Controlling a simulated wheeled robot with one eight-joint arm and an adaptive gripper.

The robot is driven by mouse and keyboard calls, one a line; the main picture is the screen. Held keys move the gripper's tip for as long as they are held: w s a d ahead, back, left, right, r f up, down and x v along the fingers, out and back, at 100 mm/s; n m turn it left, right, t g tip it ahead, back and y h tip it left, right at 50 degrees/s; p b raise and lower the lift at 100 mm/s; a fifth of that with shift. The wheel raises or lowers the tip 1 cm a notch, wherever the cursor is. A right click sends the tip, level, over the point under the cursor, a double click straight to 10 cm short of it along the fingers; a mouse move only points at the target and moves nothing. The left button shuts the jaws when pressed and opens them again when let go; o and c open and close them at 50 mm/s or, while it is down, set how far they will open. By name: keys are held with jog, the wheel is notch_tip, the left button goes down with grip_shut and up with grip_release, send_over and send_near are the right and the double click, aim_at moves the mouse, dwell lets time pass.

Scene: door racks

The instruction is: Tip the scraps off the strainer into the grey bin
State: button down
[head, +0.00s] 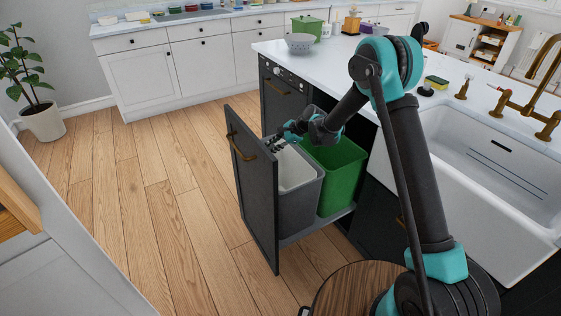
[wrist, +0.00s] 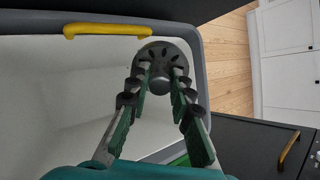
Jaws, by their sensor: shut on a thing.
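The grey bin (head: 297,207) stands in the pulled-out cabinet unit, with a pale inside. Its pale inside also fills much of the wrist view (wrist: 60,90). My gripper (head: 278,140) is over the grey bin, near its rim beside the cabinet front. In the wrist view my gripper (wrist: 161,82) has its fingers closed on a small round grey strainer (wrist: 162,49) with dark slots. The strainer is too small and shaded to make out in the head view. I cannot make out any scraps on it or in the bin.
A green bin (head: 337,175) stands right behind the grey one. The dark cabinet front (head: 255,200) with a brass handle rises at the left. A yellow bar (wrist: 107,30) lies along the bin rim. The counter and white sink (head: 490,175) are at the right; open floor lies left.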

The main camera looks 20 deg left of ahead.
jog(key=shift+d+r+y+p, duration=0.15)
jog(key=shift+y+p, duration=0.45)
jog(key=shift+y, duration=0.45)
jog(key=shift+d+y+p, duration=0.1)
jog(key=shift+y+p, duration=0.5)
jog(key=shift+y, duration=0.45)
dwell(0.7)
jog(key=shift+d+y+p, duration=0.55)
jog(key=shift+d+y, duration=0.1)
jog(key=shift+y, duration=0.35)
jog(key=shift+d+r+y+p, duration=0.15)
jog(key=shift+y+p, duration=0.3)
jog(key=shift+y, duration=1.15)
dwell(0.8)
jog(key=shift+w, duration=0.1)
jog(key=shift+d+r+m+y, duration=0.15)
jog(key=shift+r+m+y, duration=0.15)
jog(key=shift+r+y, duration=0.9)
jog(key=shift+r, duration=0.7)
jog(key=shift+r, duration=0.35)
